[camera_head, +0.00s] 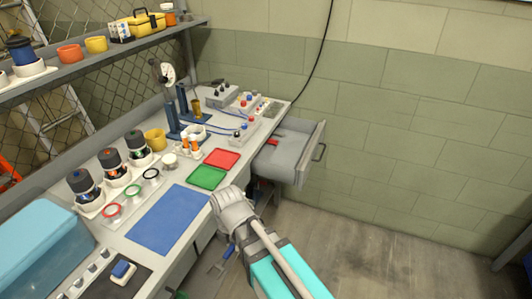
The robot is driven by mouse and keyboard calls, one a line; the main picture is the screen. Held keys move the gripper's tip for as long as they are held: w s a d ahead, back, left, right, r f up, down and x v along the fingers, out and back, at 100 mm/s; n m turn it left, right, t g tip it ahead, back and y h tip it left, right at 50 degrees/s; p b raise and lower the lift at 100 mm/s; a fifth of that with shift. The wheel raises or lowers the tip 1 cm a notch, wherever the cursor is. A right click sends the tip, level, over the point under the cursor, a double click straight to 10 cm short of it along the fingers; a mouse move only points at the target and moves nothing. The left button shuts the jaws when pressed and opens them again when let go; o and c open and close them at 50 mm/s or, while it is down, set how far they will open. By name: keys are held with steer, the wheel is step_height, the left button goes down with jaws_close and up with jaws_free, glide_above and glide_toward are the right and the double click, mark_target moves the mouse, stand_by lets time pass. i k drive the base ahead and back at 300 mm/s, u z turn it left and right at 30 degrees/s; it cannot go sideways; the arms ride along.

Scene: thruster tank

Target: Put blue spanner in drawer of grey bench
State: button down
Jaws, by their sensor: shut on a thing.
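The grey bench (172,177) runs along the left. My gripper end (232,208) is over the front edge of the bench, beside the green mat and nearer to me than the drawer. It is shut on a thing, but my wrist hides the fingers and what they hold. A small blue piece (228,252) shows just below my arm; I cannot tell whether it is the blue spanner. No spanner shows clearly on the bench.
A blue mat (168,218), green mat (207,178) and red mat (221,158) lie on the bench top. Dark jars (111,165) and a teal box (38,250) stand at the left. Control boxes (218,95) stand at the back. The floor (370,240) on the right is clear.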

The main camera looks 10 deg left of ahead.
mark_target(294, 158)
steer(key=z, duration=1.75)
steer(key=i, duration=1.3)
steer(key=u, duration=0.15)
